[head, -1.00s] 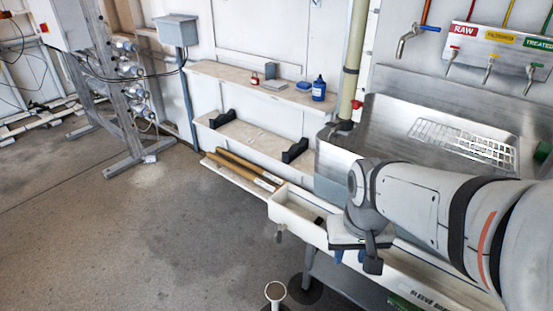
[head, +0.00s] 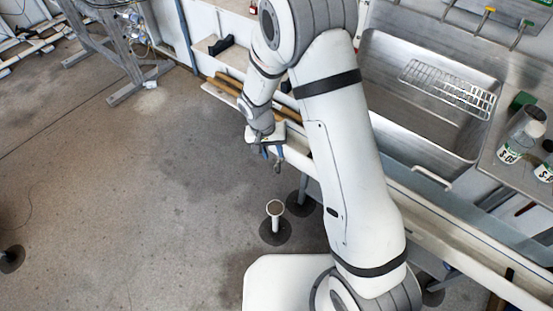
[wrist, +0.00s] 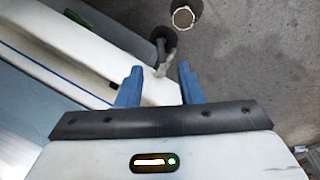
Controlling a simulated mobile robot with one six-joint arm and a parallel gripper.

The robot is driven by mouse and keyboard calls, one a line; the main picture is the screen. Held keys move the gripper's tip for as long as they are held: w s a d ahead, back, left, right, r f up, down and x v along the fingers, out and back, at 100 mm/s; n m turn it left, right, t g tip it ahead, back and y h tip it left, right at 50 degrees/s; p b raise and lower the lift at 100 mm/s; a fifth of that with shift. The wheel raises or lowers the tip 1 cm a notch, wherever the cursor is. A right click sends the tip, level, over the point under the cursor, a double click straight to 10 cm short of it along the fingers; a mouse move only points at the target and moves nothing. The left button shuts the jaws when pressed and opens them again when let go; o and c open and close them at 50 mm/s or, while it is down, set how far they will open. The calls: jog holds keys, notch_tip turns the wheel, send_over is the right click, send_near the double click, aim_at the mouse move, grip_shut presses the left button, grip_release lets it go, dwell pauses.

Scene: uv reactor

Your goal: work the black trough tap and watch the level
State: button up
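The white trough (head: 299,158) runs along the front of the bench, partly hidden behind my arm. In the wrist view its white wall (wrist: 75,50) with a blue line crosses the left side. My gripper (head: 271,154) is at the trough's left end. In the wrist view my gripper (wrist: 160,84) has its two blue fingers apart, with nothing held. A grey, pale-tipped fitting, perhaps the trough tap (wrist: 163,62), shows just beyond the fingertips; I cannot tell whether they touch. The tap is not clear in the head view. The water level cannot be seen.
A white upright pipe (head: 275,208) on a dark base stands on the floor below the trough; its round top (wrist: 183,17) shows ahead in the wrist view. A steel sink (head: 420,130) with a rack and bottles (head: 510,152) are right.

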aim_at(278, 169)
jog(key=f, duration=0.2)
jog(key=d+f, duration=0.1)
jog(key=f, duration=0.4)
jog(key=shift+d+f, duration=0.2)
jog(key=shift+f, duration=0.15)
grip_shut()
